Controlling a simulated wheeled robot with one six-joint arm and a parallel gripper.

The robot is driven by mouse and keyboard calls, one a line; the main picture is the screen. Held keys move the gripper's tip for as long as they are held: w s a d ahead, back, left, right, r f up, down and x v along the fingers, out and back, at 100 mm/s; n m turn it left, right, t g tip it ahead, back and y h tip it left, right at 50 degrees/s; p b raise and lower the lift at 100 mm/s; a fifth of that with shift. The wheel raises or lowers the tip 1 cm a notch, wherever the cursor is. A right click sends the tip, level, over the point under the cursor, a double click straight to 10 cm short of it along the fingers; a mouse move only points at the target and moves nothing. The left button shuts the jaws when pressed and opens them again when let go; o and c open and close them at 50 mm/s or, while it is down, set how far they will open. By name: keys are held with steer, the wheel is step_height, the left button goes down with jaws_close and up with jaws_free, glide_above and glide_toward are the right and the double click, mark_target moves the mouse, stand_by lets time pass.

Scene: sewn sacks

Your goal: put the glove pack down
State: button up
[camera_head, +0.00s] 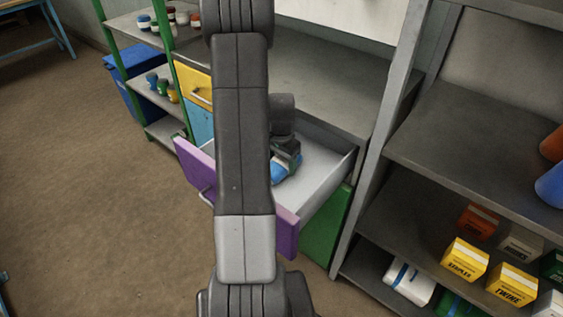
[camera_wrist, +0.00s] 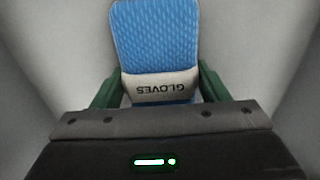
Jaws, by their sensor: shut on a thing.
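The glove pack (camera_wrist: 155,40) is blue with a pale band that reads GLOVES. My gripper (camera_wrist: 157,88) is shut on it, with one green finger on each side of the pack. In the head view the blue pack (camera_head: 286,168) shows in part beside my arm, inside an open drawer (camera_head: 322,182) with a purple front and a pale grey inside. My gripper (camera_head: 288,160) is inside the drawer too. I cannot tell whether the pack touches the drawer floor. My arm hides part of the drawer and its front.
A grey worktop (camera_head: 325,85) lies above and behind the drawer. A shelf unit (camera_head: 455,150) with several boxes stands at the right. A green shelf rack (camera_head: 160,90) with jars and a blue bin (camera_head: 130,75) are at the left. The floor (camera_head: 90,180) at the left is clear.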

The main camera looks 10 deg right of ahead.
mark_target(282, 161)
steer(key=shift+r, duration=0.1)
steer(key=shift+f, duration=0.2)
steer(key=o, duration=1)
steer(key=shift+r, duration=0.1)
step_height(282, 161, up, 12)
steer(key=shift+r+p, duration=0.15)
steer(key=shift+p, duration=0.2)
